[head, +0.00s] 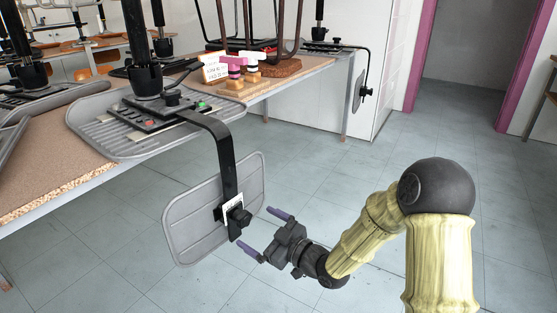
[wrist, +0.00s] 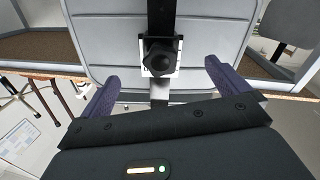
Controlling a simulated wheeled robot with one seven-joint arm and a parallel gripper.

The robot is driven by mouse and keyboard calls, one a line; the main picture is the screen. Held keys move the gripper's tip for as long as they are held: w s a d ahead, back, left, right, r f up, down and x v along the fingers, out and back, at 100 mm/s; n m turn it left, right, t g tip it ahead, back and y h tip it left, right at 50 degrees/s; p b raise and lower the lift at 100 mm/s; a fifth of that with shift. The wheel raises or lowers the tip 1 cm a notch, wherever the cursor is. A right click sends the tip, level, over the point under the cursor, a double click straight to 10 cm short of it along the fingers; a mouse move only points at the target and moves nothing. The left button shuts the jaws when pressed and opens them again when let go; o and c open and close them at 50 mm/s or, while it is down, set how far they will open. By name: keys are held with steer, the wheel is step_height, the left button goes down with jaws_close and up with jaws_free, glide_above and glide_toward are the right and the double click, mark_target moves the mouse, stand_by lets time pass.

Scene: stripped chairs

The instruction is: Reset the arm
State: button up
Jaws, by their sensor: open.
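My gripper (head: 265,233) is open, with its two purple fingers apart and nothing between them. It is in front of a grey chair backrest (head: 188,228) that hangs below the table edge. A black knob (head: 238,214) sits on the backrest's black bracket (head: 222,150). In the wrist view the knob (wrist: 161,60) shows ahead, between and beyond the open fingers (wrist: 160,80). The fingers look apart from the knob, though the exact gap is hard to tell. My yellow arm is bent at the right of the head view.
The grey chair seat (head: 110,128) lies upside down on the brown table (head: 50,178). A small wooden board with pink and white parts (head: 236,72) stands farther back. The tiled floor (head: 350,180) is clear towards the purple-framed doorway (head: 425,45).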

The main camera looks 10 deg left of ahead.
steer(key=shift+w+d+r+h, duration=0.1)
steer(key=shift+d+r+h, duration=0.05)
steer(key=shift+d+h, duration=0.15)
steer(key=s+d+r+m+g+h+p, duration=0.1)
steer(key=d+r+m+h+p, duration=0.1)
steer(key=d+m+h+p, duration=0.5)
steer(key=s+d+r+m+h+p, duration=0.15)
steer(key=d+h, duration=0.35)
steer(key=d, duration=0.7)
steer(key=s+d+r+m+g+h+p, duration=0.2)
steer(key=s+d+r+m+g+p, duration=0.15)
steer(key=s, duration=0.45)
steer(key=s+d+r+m+g+h+p, duration=0.1)
steer(key=s+d+r+m+g+p, duration=0.15)
steer(key=s+d+r+p, duration=0.35)
step_height(320, 180, up, 36)
steer(key=s+p, duration=0.1)
steer(key=p, duration=3.3)
steer(key=shift+a+t+p, duration=0.3)
steer(key=shift+a, duration=0.05)
steer(key=shift+f+m, duration=0.15)
steer(key=shift+m, duration=0.1)
